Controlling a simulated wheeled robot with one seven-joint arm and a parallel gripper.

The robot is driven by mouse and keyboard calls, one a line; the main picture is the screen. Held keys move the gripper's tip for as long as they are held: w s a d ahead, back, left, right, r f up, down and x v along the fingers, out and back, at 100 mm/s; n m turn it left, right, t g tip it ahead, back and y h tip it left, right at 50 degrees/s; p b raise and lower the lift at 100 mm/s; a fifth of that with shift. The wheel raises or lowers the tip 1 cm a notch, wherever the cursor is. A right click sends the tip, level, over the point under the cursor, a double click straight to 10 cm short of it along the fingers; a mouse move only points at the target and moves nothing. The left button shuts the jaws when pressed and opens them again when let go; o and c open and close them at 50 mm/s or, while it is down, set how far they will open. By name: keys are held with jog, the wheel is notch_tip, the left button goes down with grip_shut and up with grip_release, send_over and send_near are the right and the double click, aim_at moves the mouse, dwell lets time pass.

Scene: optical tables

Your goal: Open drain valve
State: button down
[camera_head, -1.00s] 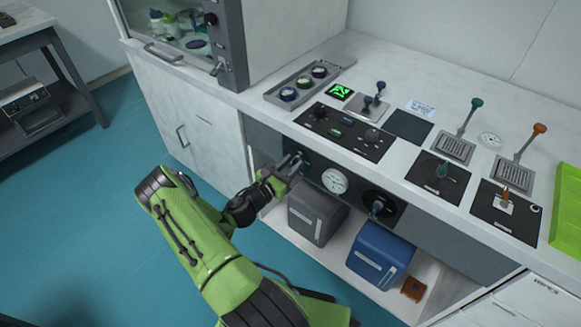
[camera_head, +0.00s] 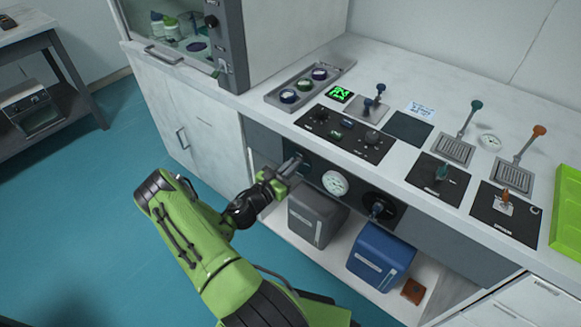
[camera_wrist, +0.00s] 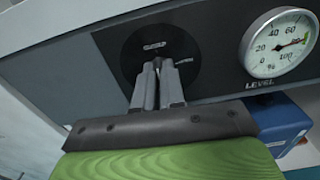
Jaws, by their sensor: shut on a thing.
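My gripper (camera_head: 289,167) is at the left end of the dark front panel under the counter. In the wrist view its two fingers (camera_wrist: 158,78) are close together, shut on a small dark valve handle (camera_wrist: 158,62). The handle sits on a round black plate (camera_wrist: 152,43) with small white lettering too blurred to read. The fingers hide most of the handle, so its angle is hard to tell. A round white gauge marked LEVEL (camera_wrist: 279,43) is right of the plate; it also shows in the head view (camera_head: 335,183).
Below are a grey bin (camera_head: 315,218) and a blue bin (camera_head: 380,255) on a shelf. Levers with a green knob (camera_head: 476,104) and an orange knob (camera_head: 540,128) stand on the counter.

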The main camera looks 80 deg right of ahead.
jog(key=shift+s+f+m+b, duration=0.1)
jog(key=shift+m+b, duration=0.45)
jog(key=shift+m, duration=3.8)
jog(key=shift+s+m+b, duration=0.1)
jog(key=shift+m+b, duration=0.45)
jog(key=shift+m, duration=3.8)
jog(key=c, duration=1.2)
grip_release()
jog(key=shift+f, duration=0.1)
jog(key=shift+c, duration=0.2)
jog(key=p+v, duration=0.2)
jog(key=v, duration=1.3)
jog(key=shift+w+a+p, duration=0.2)
jog(key=shift+a+p, duration=0.15)
jog(key=shift+p, duration=0.05)
